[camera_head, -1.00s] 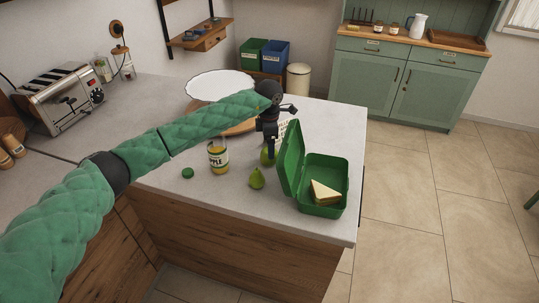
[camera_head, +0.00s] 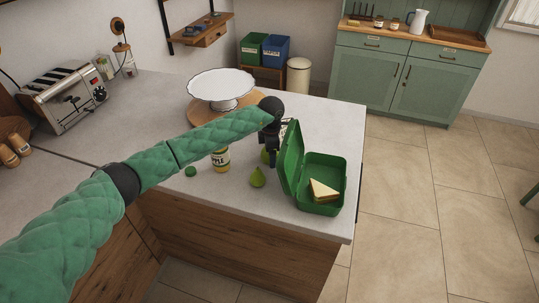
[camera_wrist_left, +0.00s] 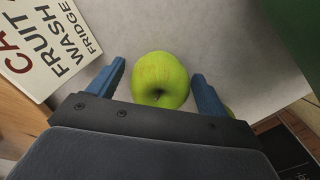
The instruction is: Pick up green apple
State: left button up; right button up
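The green apple (camera_wrist_left: 160,80) sits on the counter between the two blue fingertips of my left gripper (camera_wrist_left: 158,88) in the left wrist view. The gripper is open, with a gap on both sides of the apple. In the head view the apple (camera_head: 265,156) is partly hidden behind my left gripper (camera_head: 270,155), which points down beside the green lunchbox. My right gripper is not in any view.
An open green lunchbox (camera_head: 321,204) holding a sandwich (camera_head: 323,190) stands close on the right. A printed card (camera_wrist_left: 48,45) lies left in the wrist view.

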pick_arm(q)
jog(key=c, duration=0.9)
jog(key=shift+o, duration=0.2)
jog(key=shift+r, duration=0.1)
